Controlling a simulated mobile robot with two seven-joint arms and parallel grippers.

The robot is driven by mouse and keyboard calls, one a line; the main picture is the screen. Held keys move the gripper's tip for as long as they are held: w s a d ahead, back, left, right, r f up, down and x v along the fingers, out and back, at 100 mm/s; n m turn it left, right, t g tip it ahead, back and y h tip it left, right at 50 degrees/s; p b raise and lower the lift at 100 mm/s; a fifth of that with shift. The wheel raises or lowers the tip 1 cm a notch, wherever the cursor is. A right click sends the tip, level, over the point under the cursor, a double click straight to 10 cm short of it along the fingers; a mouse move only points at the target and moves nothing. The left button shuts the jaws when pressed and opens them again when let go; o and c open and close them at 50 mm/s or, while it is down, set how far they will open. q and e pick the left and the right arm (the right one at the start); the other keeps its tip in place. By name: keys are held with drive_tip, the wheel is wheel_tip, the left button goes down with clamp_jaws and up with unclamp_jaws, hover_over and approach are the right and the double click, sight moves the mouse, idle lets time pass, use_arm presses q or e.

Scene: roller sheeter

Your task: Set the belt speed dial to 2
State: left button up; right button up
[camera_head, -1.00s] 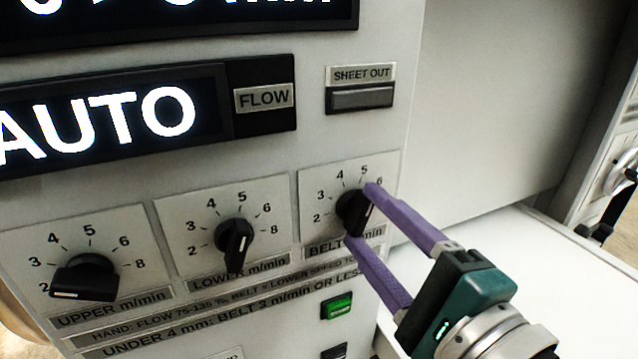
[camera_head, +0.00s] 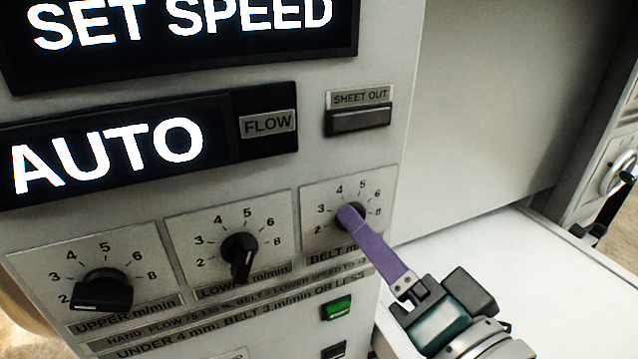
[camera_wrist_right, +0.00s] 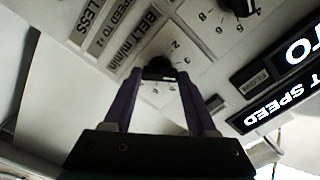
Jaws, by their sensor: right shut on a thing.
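The belt speed dial (camera_head: 361,213) is a black knob at the right end of a row of dials, on a plate marked 2 to 8 and BELT. My right gripper (camera_head: 350,216) has purple fingers shut on this knob, coming from the lower right. One finger covers the other and much of the knob in the head view, so the pointer's number cannot be read. In the right wrist view the two fingers (camera_wrist_right: 160,84) stand on either side of the dark knob (camera_wrist_right: 160,67). My left gripper is not in view.
The lower dial (camera_head: 239,256) and upper dial (camera_head: 102,290) sit to the left. A green button (camera_head: 336,308) is just below the belt plate. A display (camera_head: 180,32) reads SET SPEED, and another (camera_head: 110,165) reads AUTO. A sheet out button (camera_head: 359,120) is above.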

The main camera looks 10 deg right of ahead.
drive_tip(key=shift+n+p, duration=0.95)
drive_tip(key=shift+n, duration=5.45)
drive_tip(key=o, duration=1.4)
drive_tip(key=shift+c, duration=0.2)
drive_tip(key=shift+s, duration=0.1)
